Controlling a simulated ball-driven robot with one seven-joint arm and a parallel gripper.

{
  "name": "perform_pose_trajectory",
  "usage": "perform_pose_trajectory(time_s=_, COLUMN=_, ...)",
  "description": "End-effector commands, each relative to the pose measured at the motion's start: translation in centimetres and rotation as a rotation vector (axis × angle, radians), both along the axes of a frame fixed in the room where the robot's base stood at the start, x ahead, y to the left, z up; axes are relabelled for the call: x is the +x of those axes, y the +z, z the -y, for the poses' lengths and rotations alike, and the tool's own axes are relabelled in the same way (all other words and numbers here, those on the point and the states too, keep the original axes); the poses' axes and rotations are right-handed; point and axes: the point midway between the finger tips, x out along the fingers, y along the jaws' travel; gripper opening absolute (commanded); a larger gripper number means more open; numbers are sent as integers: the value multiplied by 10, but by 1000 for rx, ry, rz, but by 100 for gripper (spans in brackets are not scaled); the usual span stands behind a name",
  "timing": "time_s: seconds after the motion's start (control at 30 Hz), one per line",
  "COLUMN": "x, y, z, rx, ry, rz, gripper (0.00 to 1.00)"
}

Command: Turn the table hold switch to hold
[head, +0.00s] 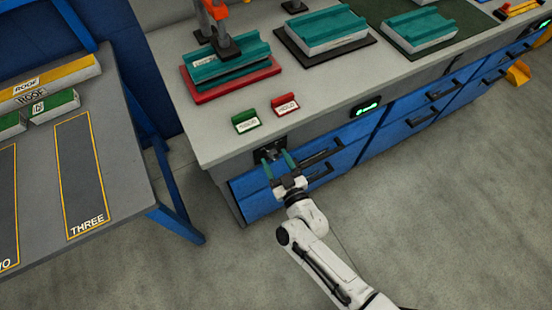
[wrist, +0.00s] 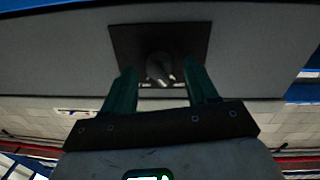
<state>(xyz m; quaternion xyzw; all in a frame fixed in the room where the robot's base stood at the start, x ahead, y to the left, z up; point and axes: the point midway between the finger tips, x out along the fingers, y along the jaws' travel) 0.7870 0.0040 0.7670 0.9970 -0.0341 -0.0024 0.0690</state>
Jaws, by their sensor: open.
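The switch is a dark knob (wrist: 160,68) on a square black plate (wrist: 140,42), in the upper middle of the wrist view. In the head view the black plate (head: 268,152) sits on the grey front edge of the bench, partly behind my fingers. My gripper (head: 277,163) is open, its two green fingers pointing at the plate. In the wrist view the gripper (wrist: 163,80) has one finger on each side of the knob, with visible gaps. I cannot tell whether the fingertips reach past the knob's front. The knob's setting is not readable.
A green sign (head: 246,121) and a red sign (head: 285,105) stand on the bench top (head: 225,148) above the switch. Blue drawers with a black handle (head: 320,157) lie below and right. A grey table (head: 120,175) stands at left; open floor (head: 440,220) is at right.

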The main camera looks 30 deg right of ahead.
Motion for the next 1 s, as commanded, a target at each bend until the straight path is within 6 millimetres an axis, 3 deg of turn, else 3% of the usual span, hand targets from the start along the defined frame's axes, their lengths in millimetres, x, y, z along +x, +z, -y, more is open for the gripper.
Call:
perform_pose_trajectory(time_s=0.37, x=6, y=0, z=0, rx=0, ry=0, rz=-1, gripper=58)
perform_pose_trajectory(time_s=0.9, x=6, y=0, z=0, rx=0, ry=0, rz=0, gripper=7)
perform_pose_trajectory(time_s=1.0, x=6, y=0, z=0, rx=0, ry=0, rz=0, gripper=2)
